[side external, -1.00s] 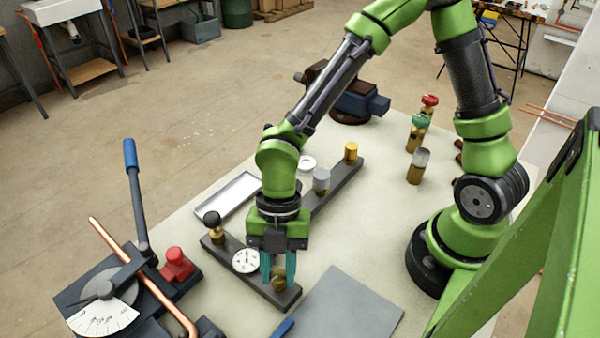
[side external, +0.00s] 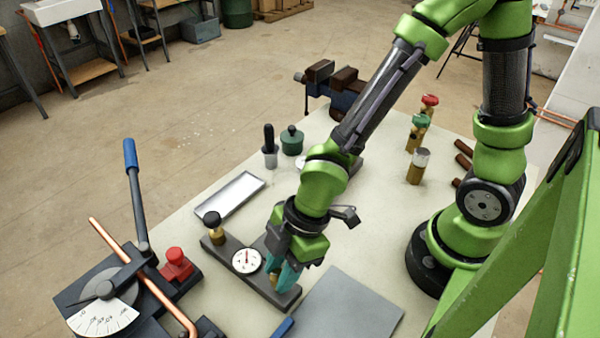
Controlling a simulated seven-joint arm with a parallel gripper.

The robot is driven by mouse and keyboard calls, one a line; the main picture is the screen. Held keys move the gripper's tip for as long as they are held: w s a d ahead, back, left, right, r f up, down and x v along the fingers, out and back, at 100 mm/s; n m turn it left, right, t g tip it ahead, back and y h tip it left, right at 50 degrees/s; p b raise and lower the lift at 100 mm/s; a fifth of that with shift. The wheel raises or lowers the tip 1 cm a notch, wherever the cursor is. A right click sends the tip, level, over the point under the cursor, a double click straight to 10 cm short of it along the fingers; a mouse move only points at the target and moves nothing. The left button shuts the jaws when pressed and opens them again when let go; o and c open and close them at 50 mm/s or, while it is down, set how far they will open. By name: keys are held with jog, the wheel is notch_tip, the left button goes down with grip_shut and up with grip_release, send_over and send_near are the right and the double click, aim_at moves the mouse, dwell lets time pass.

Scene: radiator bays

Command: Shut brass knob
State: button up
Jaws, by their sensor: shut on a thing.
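A dark bar (side external: 223,252) lies on the table with a black-knobbed valve (side external: 213,226) at its left end and a white dial gauge (side external: 246,261) near its middle. My gripper (side external: 283,277) is at the right end of this bar, pointing down and tilted, with teal fingers. It is shut on the brass knob (side external: 274,279) there, of which only a small brass-coloured part shows between and beside the fingers. The fingers hide how far the knob is turned. My forearm covers most of the second bar behind.
A grey mat (side external: 347,310) lies right of the bar, and a metal tray (side external: 229,196) behind it. A pipe bender (side external: 105,290) with a red block (side external: 176,264) stands at left. Spare valves (side external: 418,166) and a vise (side external: 340,88) stand farther back.

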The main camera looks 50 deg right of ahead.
jog(key=shift+s+a+m+t+h, duration=0.1)
jog(key=shift+m+t+h, duration=0.2)
jog(key=shift+m, duration=0.7)
jog(key=shift+s+a+m+t+h, duration=0.15)
jog(key=shift+m+t, duration=0.25)
jog(key=shift+m, duration=0.6)
jog(key=shift+w+d+m+h, duration=0.15)
jog(key=shift+d+m+h, duration=0.1)
jog(key=shift+m, duration=0.35)
jog(key=o, duration=1)
jog(key=shift+o, duration=0.2)
jog(key=shift+a, duration=0.1)
jog(key=v, duration=1.7)
jog(key=shift+f, duration=0.1)
